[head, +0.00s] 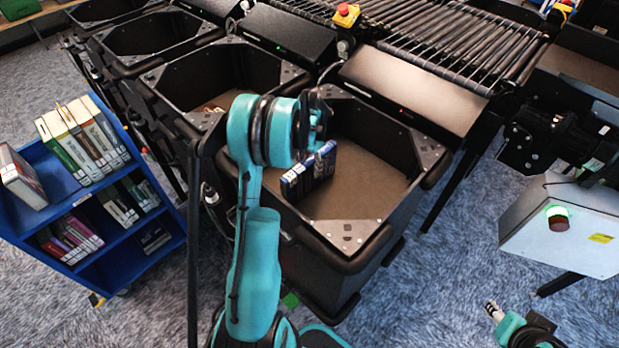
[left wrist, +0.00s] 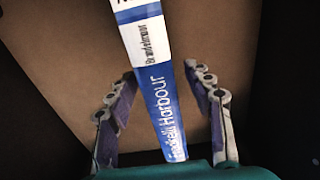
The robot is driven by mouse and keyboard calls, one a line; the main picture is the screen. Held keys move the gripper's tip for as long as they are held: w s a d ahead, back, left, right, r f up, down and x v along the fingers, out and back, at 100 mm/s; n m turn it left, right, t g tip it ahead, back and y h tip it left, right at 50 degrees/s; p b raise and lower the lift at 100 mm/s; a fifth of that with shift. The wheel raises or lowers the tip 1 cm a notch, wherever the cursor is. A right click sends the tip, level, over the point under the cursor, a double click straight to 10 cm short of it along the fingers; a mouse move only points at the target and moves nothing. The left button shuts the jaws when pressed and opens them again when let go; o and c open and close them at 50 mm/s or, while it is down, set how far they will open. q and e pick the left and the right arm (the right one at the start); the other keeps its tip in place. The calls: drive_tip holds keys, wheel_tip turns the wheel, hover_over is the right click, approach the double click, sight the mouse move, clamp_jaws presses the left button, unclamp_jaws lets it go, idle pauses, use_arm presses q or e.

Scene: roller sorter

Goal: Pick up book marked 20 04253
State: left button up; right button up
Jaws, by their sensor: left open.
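Blue-and-white books (head: 310,171) stand in the open black bin (head: 385,180) in the middle of the head view. In the left wrist view, one slim book spine (left wrist: 165,95) runs down between my fingers, white above and blue below, reading "Brandelmayr" and "Harbour". I cannot read a number 20 04253 on it. My left gripper (left wrist: 157,80) is open, with a finger on each side of the spine and a gap on both sides. In the head view, my left arm hides part of the bin. The tip of my right gripper (head: 493,311) shows at the lower right; its opening is unclear.
A blue cart (head: 62,262) with several books stands at the left. More black bins (head: 150,42) line up at the upper left. A roller conveyor (head: 460,40) lies behind the bin. A grey box with a green-lit button (head: 558,220) is at the right.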

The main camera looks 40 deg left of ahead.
use_arm(q)
wheel_tip(320, 180, down, 2)
drive_tip(key=shift+f, duration=0.2)
drive_tip(key=shift+r, duration=0.1)
clamp_jaws()
drive_tip(key=shift+r, duration=0.15)
